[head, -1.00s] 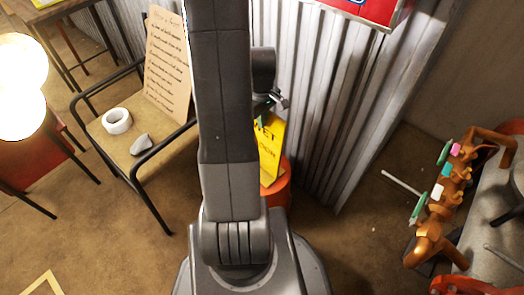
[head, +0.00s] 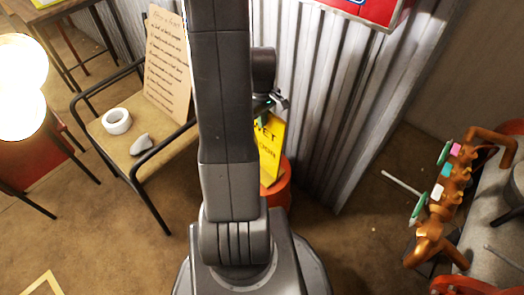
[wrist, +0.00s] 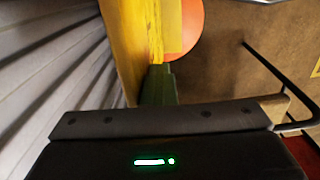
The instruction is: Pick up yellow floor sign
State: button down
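The yellow floor sign (head: 270,142) with black lettering stands by the grey corrugated wall, partly hidden behind my arm in the head view. In the wrist view its yellow panel (wrist: 121,40) rises close beside my gripper. My gripper (head: 268,105) is at the sign's top edge. In the wrist view a green finger (wrist: 158,84) lies right against the panel's right side, with no clear gap. The other finger is not distinct, so I cannot tell whether the gripper is closed on the sign.
An orange-red round object (head: 278,188) stands on the floor behind the sign. The corrugated wall (head: 330,90) is close on the right. A chair (head: 140,140) with a tape roll (head: 117,121) and a grey stone-like object (head: 140,144) is at left. Copper pipework (head: 440,200) is far right.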

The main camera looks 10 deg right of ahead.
dwell(0.3)
jog(key=c, duration=1.4)
grip_release()
notch_tip(320, 180, up, 8)
jog(key=r+p, duration=0.1)
jog(key=p, duration=0.2)
jog(key=shift+w+d+f+b, duration=0.15)
jog(key=shift+f+b, duration=0.2)
jog(key=shift+f, duration=1)
jog(key=shift+w+d+f+b, duration=0.1)
jog(key=shift+d+f+b, duration=0.2)
jog(key=shift+f, duration=1.1)
jog(key=shift+w+d+f+b, duration=0.1)
jog(key=shift+f+b, duration=0.3)
jog(key=shift+f, duration=0.95)
